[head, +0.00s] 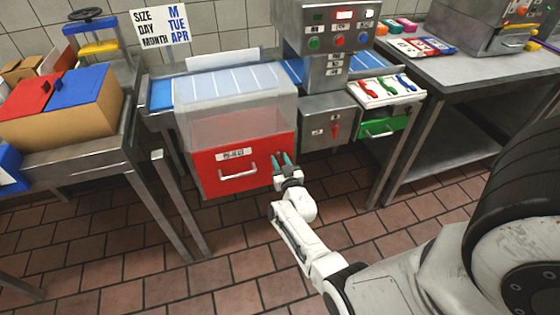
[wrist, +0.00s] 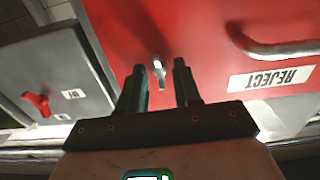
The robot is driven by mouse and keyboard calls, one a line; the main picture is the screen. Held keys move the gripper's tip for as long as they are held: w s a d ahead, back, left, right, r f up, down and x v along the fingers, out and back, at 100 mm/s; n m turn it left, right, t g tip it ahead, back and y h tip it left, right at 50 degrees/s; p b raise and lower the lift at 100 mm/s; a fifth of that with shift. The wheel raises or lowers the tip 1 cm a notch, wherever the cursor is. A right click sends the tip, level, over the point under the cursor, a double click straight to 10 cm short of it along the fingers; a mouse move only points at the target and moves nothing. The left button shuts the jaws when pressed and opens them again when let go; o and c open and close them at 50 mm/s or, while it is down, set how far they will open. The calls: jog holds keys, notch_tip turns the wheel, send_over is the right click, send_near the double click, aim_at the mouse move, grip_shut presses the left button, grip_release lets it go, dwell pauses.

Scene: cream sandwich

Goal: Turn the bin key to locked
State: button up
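The red reject bin (head: 212,178) hangs under the clear-walled conveyor and carries a label and a pale handle (head: 238,173). In the wrist view the bin front (wrist: 215,50) fills the upper right, with its REJECT label upside down. A small silver key (wrist: 159,72) sticks out of the red front there. My gripper (head: 281,158) is at the right part of the bin front. In the wrist view my gripper (wrist: 161,68) is open, one finger on each side of the key with gaps on both sides. The key is not distinguishable in the head view.
A grey box with a red switch (head: 335,131) stands right of the bin; the switch also shows in the wrist view (wrist: 38,103). A green drawer (head: 383,127) is farther right. Steel table legs flank the bin. The tiled floor in front is clear.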

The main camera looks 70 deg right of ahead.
jog(key=p+v, duration=0.4)
jog(key=v, duration=0.6)
jog(key=shift+s+a+p, duration=0.2)
jog(key=shift+p, duration=0.1)
jog(key=shift+w, duration=0.1)
jog(key=w+a+r+n+g+y, duration=0.1)
jog(key=w+a+n+y, duration=0.25)
jog(key=a+y, duration=0.4)
jog(key=w+a+n+g+y, duration=0.1)
jog(key=w+a+n+y, duration=0.3)
jog(key=a, duration=0.7)
jog(key=s+a+r+n+g+y, duration=0.1)
jog(key=s+a+r+g, duration=0.3)
jog(key=s, duration=0.5)
jog(key=s+a+r+n+g+y, duration=0.1)
jog(key=s+a+r+g, duration=0.3)
jog(key=s, duration=0.5)
jog(key=shift+s+a+r+g, duration=0.2)
jog(key=shift+a+r+g, duration=0.1)
jog(key=shift+a+g, duration=0.15)
